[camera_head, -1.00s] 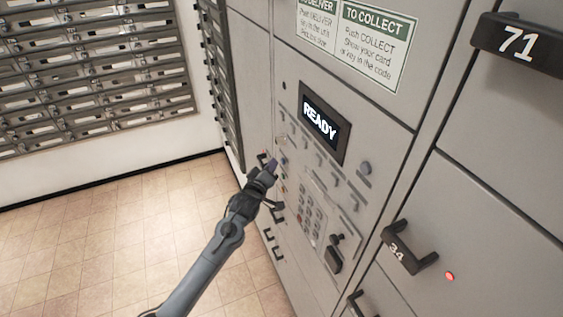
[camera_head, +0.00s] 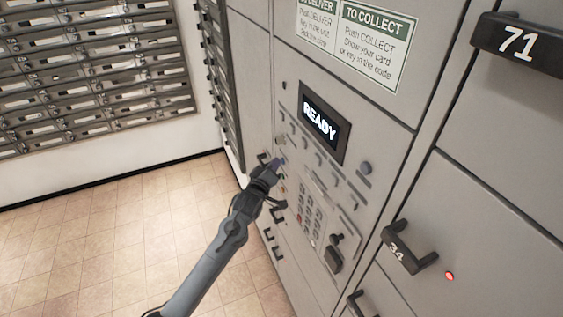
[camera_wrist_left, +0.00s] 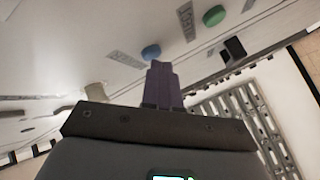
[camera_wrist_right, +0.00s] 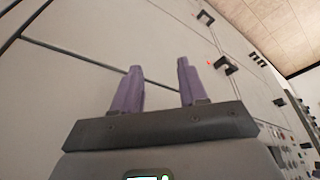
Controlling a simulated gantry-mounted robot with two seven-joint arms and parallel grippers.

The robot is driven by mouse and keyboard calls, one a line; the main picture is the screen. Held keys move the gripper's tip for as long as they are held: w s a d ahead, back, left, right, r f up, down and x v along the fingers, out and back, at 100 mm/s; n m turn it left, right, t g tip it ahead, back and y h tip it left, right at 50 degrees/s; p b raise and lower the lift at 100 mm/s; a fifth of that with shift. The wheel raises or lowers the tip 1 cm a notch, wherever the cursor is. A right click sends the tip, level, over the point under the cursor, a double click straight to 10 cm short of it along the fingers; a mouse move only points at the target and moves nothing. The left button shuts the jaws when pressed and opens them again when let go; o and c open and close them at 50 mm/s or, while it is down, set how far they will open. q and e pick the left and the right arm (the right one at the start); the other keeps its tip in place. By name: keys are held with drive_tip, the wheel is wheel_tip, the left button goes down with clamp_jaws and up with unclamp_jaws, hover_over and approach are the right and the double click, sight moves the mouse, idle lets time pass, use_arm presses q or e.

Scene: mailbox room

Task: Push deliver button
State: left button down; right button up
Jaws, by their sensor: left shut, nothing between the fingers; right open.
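My left gripper (camera_head: 276,164) is shut and empty, its fingertips at the left column of buttons on the grey locker control panel (camera_head: 318,172). In the left wrist view its purple fingers (camera_wrist_left: 161,70) point at the panel, with the tips beside a blue button (camera_wrist_left: 151,51). Contact cannot be told. A green button (camera_wrist_left: 214,15) lies to the right and a beige button (camera_wrist_left: 95,92) to the left. The labels are too blurred to tell which button is deliver. The screen (camera_head: 322,125) reads READY. My right gripper (camera_wrist_right: 158,70) is open and empty, facing grey locker doors.
A keypad (camera_head: 311,211) sits on the panel below the screen. Locker handles 34 (camera_head: 409,249) and 71 (camera_head: 520,44) stick out at the right. A wall of mailboxes (camera_head: 90,75) stands at the left. The tiled floor (camera_head: 100,235) is clear.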

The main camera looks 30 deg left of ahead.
use_arm(q)
drive_tip(key=shift+w+d, duration=0.15)
idle(0.6)
drive_tip(key=shift+s+a+p, duration=0.45)
drive_tip(key=shift+s+p, duration=0.2)
drive_tip(key=shift+s, duration=0.05)
drive_tip(key=shift+a, duration=0.1)
drive_tip(key=shift+s+a+p, duration=0.45)
drive_tip(key=shift+s+p, duration=0.05)
drive_tip(key=shift+s, duration=0.2)
drive_tip(key=shift+s+a+p, duration=0.4)
drive_tip(key=shift+s+p, duration=0.15)
drive_tip(key=shift+s, duration=0.15)
drive_tip(key=shift+s+a+p, duration=0.45)
drive_tip(key=shift+s+p, duration=0.05)
drive_tip(key=shift+s, duration=0.2)
